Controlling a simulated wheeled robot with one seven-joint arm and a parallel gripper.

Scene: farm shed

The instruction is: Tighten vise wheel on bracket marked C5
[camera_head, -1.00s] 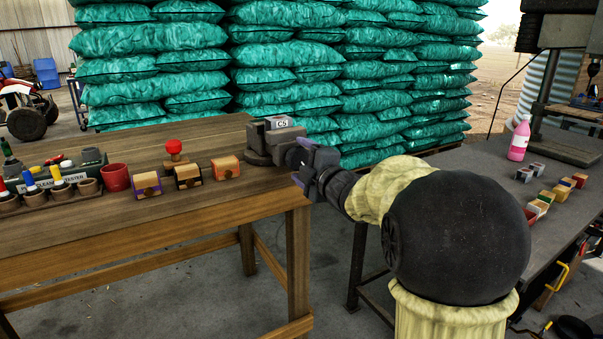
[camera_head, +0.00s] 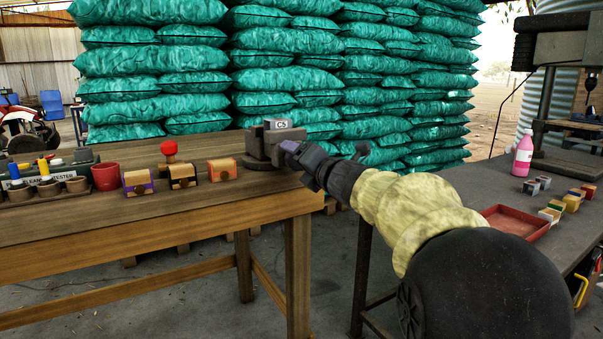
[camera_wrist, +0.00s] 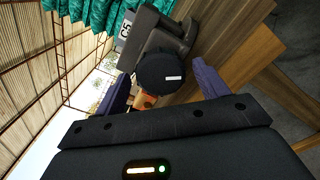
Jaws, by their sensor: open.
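The grey vise (camera_head: 268,146) stands at the right end of the wooden table (camera_head: 120,215). The bracket marked C5 (camera_head: 281,124) is at its top; the label also shows in the wrist view (camera_wrist: 125,29). In the wrist view the round dark vise wheel (camera_wrist: 160,70) faces me. My gripper (camera_head: 290,152) is at the vise's right side. Its two purple fingers are open (camera_wrist: 162,88), one on either side of the wheel in the wrist picture. I cannot tell whether they touch it. In the head view my gripper hides the wheel.
Orange (camera_head: 222,169), black-and-wood (camera_head: 183,176) and purple-and-wood (camera_head: 138,183) blocks stand left of the vise, near a red-knobbed piece (camera_head: 169,150) and a red cup (camera_head: 105,176). A second table holds a red tray (camera_head: 518,222), a pink bottle (camera_head: 523,156) and small blocks.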

